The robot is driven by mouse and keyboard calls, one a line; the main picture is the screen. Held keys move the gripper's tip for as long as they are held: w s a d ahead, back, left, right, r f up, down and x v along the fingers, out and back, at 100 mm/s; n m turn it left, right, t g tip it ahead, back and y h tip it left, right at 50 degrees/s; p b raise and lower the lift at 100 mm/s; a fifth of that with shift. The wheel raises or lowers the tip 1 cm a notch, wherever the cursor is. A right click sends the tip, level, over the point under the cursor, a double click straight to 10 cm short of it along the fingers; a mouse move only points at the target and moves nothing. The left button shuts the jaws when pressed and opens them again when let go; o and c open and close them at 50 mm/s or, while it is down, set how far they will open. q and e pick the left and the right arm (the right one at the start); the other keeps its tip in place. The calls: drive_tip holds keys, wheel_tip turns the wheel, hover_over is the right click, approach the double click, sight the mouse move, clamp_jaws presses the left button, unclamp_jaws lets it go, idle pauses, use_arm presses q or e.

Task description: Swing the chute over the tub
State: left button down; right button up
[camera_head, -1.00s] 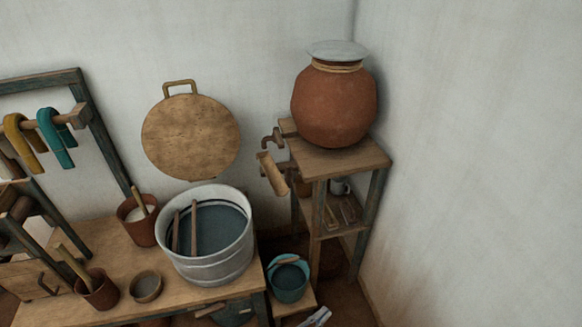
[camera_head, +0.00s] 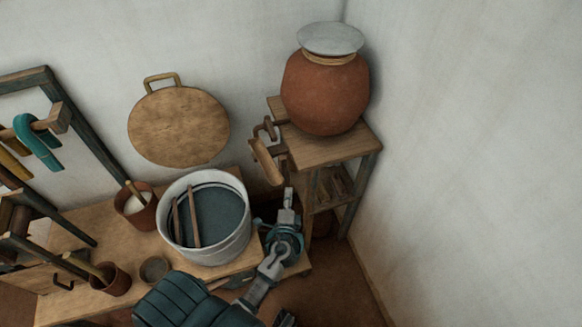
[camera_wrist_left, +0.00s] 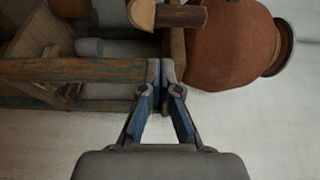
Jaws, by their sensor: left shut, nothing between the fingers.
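The wooden chute (camera_head: 266,162) hangs tilted at the left side of the stand, beside a small dark wooden bracket (camera_head: 266,127). The grey metal tub (camera_head: 228,249) stands on the low table to the left of the chute and below it, with dark liquid and two sticks inside. The chute is not above the tub. My left gripper (camera_head: 289,196) is shut and empty, below and right of the chute, apart from it. In the left wrist view its fingertips (camera_wrist_left: 160,68) meet near a wooden rail, with a wooden piece (camera_wrist_left: 180,16) beyond. My right gripper is not visible.
A clay pot (camera_head: 325,95) with a grey lid stands on the wooden stand (camera_head: 335,150), close to the chute. A round wooden board (camera_head: 178,128) hangs on the wall.

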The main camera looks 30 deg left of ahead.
use_arm(q)
drive_tip(key=p+x, duration=0.1)
drive_tip(key=x, duration=0.9)
drive_tip(key=shift+a, duration=0.4)
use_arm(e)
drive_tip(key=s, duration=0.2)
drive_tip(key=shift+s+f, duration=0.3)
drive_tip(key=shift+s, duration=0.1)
use_arm(q)
drive_tip(key=shift+d+f, duration=0.15)
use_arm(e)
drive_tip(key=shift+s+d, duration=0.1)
